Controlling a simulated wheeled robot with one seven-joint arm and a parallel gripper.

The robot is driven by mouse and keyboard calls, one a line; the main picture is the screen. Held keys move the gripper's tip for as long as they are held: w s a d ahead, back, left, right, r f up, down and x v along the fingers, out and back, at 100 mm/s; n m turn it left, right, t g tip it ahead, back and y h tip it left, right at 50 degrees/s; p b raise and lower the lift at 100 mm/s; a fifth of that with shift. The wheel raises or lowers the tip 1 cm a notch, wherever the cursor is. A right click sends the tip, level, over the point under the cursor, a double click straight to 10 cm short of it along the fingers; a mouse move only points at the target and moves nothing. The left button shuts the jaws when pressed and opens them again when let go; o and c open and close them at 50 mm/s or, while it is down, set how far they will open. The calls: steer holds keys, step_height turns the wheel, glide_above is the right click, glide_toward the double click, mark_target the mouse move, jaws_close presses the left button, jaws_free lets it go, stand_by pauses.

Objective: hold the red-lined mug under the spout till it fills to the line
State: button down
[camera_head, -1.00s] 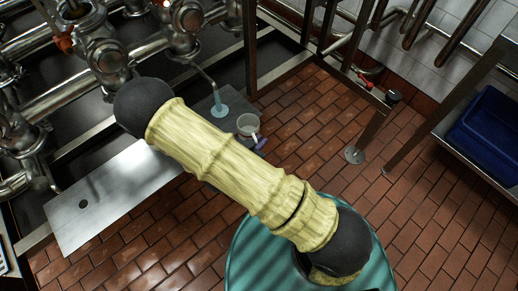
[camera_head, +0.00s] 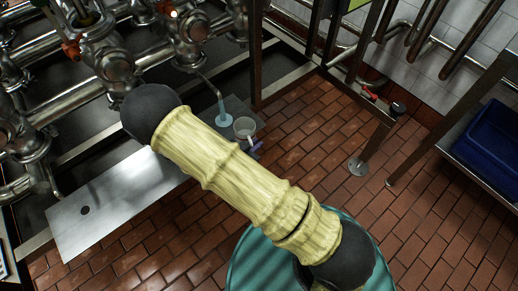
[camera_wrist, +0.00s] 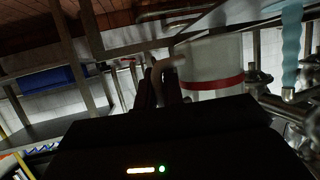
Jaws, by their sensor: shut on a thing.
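The mug (camera_head: 244,128) is pale and translucent, with a red line (camera_wrist: 214,84) around it in the wrist view. The wrist view is upside down, so this line lies near the mug's rim. My gripper (camera_wrist: 166,84) is shut on the mug's handle and holds it in the air. The spout (camera_head: 208,84) is a thin bent metal pipe. A light-blue stream (camera_head: 222,110) falls from it, just left of the mug in the head view. In the wrist view the stream (camera_wrist: 291,45) and the mug are apart. The level inside the mug cannot be made out.
A metal plate (camera_head: 105,208) with a round hole lies below the pipes and valves (camera_head: 113,66). My yellow-sleeved arm crosses the middle. A dark post (camera_head: 376,140) stands on the brick floor to the right. A blue bin (camera_head: 490,140) sits on a shelf at far right.

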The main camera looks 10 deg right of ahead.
mark_target(238, 137)
steer(key=shift+w+a+b, duration=0.1)
steer(key=shift+w+a, duration=0.45)
steer(key=shift+w, duration=0.3)
steer(key=shift+w+a+b, duration=0.1)
steer(key=shift+w+a, duration=0.5)
steer(key=shift+w, duration=0.3)
steer(key=shift+w+a+b, duration=0.1)
steer(key=shift+w+a, duration=0.45)
steer(key=shift+w, duration=0.3)
steer(key=shift+w+a+f, duration=0.1)
steer(key=shift+w+a, duration=0.5)
steer(key=shift+w, duration=0.25)
steer(key=shift+w+a+f, duration=0.1)
steer(key=shift+w+a, duration=0.5)
steer(key=shift+w, duration=0.3)
steer(key=shift+w+a, duration=0.6)
steer(key=shift+w, duration=0.25)
stand_by(2.8)
